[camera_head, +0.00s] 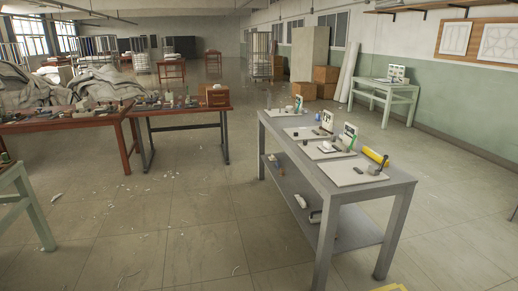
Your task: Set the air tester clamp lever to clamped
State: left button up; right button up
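A long grey workbench (396,184) stands right of centre. A row of pale boards with small devices lies on its top. The nearest pale board (345,178) carries a small dark upright part (382,164), perhaps a lever. A yellow cylinder (375,156) lies beside it. Upright white panels stand farther along, one here (349,136) and another behind it (327,121). I cannot tell which device is the air tester, and its clamp lever's position is too small to read. Neither of my grippers is in view.
Red-brown tables (126,141) with clutter and grey duvet heaps (100,85) stand at left. A pale green table (398,88) stands by the right wall. Cardboard boxes (326,75) sit at the back. The floor left of the workbench is open, with scattered white scraps.

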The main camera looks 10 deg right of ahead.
aim_at(355, 136)
jog(key=i+j+z, duration=0.15)
jog(key=i+z, duration=0.25)
jog(key=i, duration=0.15)
jog(key=i+j+z, duration=0.85)
jog(key=i, duration=0.15)
